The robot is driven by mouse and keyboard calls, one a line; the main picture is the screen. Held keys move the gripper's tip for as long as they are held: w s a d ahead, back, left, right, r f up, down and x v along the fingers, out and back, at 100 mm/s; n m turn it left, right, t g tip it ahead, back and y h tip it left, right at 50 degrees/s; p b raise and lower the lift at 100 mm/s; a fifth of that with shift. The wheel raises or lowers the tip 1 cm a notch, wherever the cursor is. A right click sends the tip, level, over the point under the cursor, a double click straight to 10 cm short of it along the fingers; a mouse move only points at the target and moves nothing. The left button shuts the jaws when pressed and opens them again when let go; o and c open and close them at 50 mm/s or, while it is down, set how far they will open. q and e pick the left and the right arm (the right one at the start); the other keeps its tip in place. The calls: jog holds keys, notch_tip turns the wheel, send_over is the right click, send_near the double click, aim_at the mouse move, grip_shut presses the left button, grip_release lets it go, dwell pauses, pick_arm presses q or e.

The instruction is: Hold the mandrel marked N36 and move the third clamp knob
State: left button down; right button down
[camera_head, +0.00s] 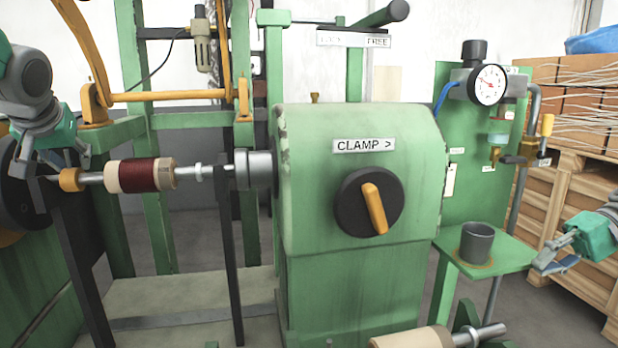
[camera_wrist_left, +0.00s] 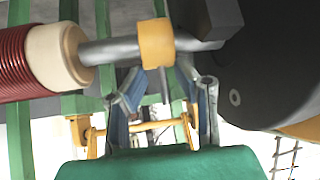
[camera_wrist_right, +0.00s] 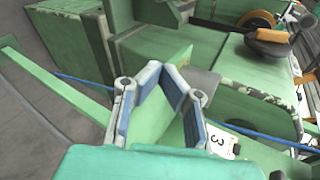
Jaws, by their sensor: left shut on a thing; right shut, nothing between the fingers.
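A mandrel with a dark red coil (camera_head: 140,175) lies level between the black wheel at left and the green machine housing; it also shows in the left wrist view (camera_wrist_left: 95,52). No N36 mark is legible. My left gripper (camera_head: 68,168) is shut on the mandrel's left end, by the orange collar (camera_head: 71,180); its blue-padded fingers (camera_wrist_left: 160,78) show in the left wrist view. A black clamp knob (camera_head: 350,212) with an orange handle sits under a "CLAMP >" sign, handle pointing down and slightly right. My right gripper (camera_head: 550,258) is shut and empty, far right of the knob.
A grey cup (camera_head: 476,243) stands on a green shelf (camera_head: 510,252) near my right gripper. A pressure gauge (camera_head: 488,85) is above it. A pale spool (camera_head: 412,340) lies at the bottom. A tag reading 3 (camera_wrist_right: 217,142) shows near my right fingers. Crates (camera_head: 540,195) stand at right.

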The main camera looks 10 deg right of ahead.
notch_tip(320, 180, up, 9)
jog(key=w+a+n, duration=0.1)
jog(key=w+a, duration=0.1)
jog(key=w, duration=0.1)
jog(key=n+g, duration=0.2)
send_near(392, 181)
jog(key=shift+h, duration=0.4)
jog(key=shift+s+a+f, duration=0.45)
jog(key=shift+a+f, duration=0.25)
jog(key=shift+a, duration=0.95)
jog(key=shift+s+a+f, duration=0.5)
jog(key=shift+a+f, duration=0.2)
jog(key=shift+a, duration=0.95)
jog(key=shift+s+a+f, duration=0.45)
jog(key=shift+a+f, duration=0.25)
jog(key=shift+a, duration=0.95)
